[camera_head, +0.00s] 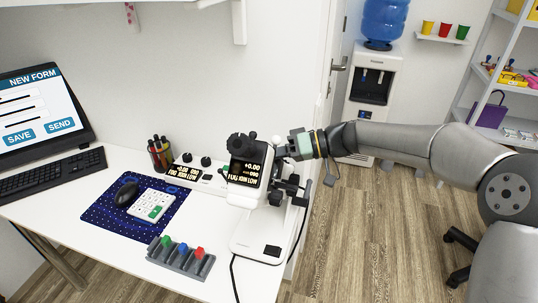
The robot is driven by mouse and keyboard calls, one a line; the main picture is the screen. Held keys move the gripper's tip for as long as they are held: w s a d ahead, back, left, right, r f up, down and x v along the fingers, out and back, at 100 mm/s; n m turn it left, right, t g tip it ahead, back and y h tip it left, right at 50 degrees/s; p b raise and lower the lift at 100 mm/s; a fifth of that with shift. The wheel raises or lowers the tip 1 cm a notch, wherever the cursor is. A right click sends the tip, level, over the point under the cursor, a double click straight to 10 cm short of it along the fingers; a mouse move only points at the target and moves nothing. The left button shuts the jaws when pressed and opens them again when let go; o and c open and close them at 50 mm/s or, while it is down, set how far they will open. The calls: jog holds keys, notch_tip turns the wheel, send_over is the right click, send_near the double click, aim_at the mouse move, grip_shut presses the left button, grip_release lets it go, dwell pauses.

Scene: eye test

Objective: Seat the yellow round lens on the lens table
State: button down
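A lens-measuring instrument (245,180) with a lit screen stands near the right edge of the white desk. My gripper (283,150) reaches in from the right, at the instrument's right side near its upper part. Its fingertips are small and partly hidden by the instrument, so I cannot tell whether it is open or holds anything. I cannot make out the yellow round lens. The lens table is not clearly visible among the dark parts on the instrument's right side. A grey rack (187,263) in front holds green, blue and red pieces.
A patterned blue mat (100,213) carries a black mouse (126,194) and a white calculator (155,205). A pen cup (160,155) and a second display box (198,175) stand behind. A dark cable (234,277) runs down the desk front. Bare desk lies left of the rack.

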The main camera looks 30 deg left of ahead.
jog(key=c, duration=1.4)
grip_release()
jog(key=shift+o, duration=0.3)
jog(key=shift+s+d+r, duration=0.1)
jog(key=shift+d, duration=0.05)
jog(key=shift+w, duration=0.25)
